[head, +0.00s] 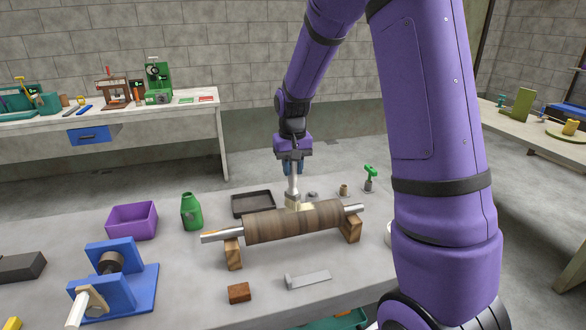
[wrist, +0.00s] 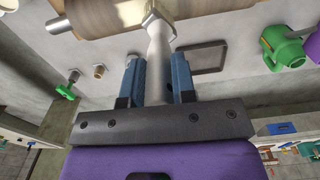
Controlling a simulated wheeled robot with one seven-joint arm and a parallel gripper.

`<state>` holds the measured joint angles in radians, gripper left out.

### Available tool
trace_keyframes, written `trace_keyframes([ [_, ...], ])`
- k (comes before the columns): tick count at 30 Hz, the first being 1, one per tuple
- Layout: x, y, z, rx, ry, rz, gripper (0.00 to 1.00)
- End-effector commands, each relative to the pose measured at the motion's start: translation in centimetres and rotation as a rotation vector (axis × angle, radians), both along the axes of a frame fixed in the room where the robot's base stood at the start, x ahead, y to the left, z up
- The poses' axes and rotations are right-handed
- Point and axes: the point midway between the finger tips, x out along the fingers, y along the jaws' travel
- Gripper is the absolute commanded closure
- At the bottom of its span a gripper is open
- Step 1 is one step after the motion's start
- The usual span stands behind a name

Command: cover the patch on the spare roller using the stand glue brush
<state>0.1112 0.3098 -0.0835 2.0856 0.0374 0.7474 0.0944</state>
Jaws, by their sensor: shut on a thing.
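The roller (head: 290,222) is a brown cylinder with a pale metal shaft, lying across two wooden blocks; it also shows in the wrist view (wrist: 105,15). My gripper (head: 293,168) is above and behind it. In the wrist view my gripper (wrist: 156,78) has its blue fingers shut on the grey handle of the brush (wrist: 158,48). The brush hangs down in the head view, with its pale head (head: 292,202) at the roller's upper back side. I cannot tell whether the head touches the roller.
A black tray (head: 253,203), green bottle (head: 191,212) and purple bin (head: 132,221) stand left of the brush. A blue stand (head: 128,283) is front left. A wooden block (head: 239,293) and metal piece (head: 307,279) lie in front. A green-handled item (head: 370,178) stands behind right.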

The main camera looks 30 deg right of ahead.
Motion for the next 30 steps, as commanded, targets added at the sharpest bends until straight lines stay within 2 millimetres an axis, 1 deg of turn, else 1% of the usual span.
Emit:
trace_keyframes([
  [10, -1.8, 0.5, 0.1, 0.0, 0.0, 0.0, 0.99],
  [15, -2.2, 0.6, 0.1, 0.0, -0.001, 0.0, 0.99],
  [20, -1.8, 0.5, 0.0, 0.0, 0.0, 0.0, 0.99],
  [30, 0.0, 0.0, -0.1, 0.0, -0.001, 0.0, 0.99],
])
